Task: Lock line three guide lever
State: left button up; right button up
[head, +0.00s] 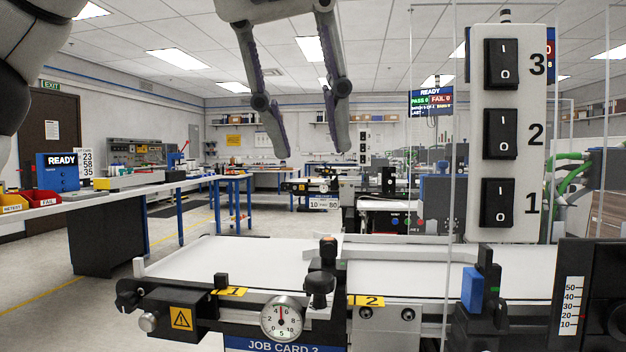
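My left gripper (312,148) hangs from the top of the head view. Its two long fingers are spread apart with nothing between them, above the near conveyor belt (220,261). On that conveyor's front rail are a black knob (320,287) and a dark post with an orange-brown top (328,250). Yellow tags lie beside them; the right one (366,301) reads 2. A blue block on a black clamp (472,290) stands farther right. No lever marked for line three can be made out. My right gripper is not in view.
A white panel (540,120) with black rocker switches numbered 3, 2 and 1 stands at the right, near thin clear-shield edges. A round dial (282,318) and a scale (570,305) face me. Open floor (190,235) lies at the left.

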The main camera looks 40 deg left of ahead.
pick_arm(q)
jog(key=b, duration=0.1)
send_near(328, 244)
jog(key=shift+x, duration=0.9)
jog(key=x, duration=0.7)
jog(key=shift+w+a+f+b, duration=0.15)
jog(key=shift+b, duration=0.15)
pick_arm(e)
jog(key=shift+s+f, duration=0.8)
pick_arm(q)
grip_shut()
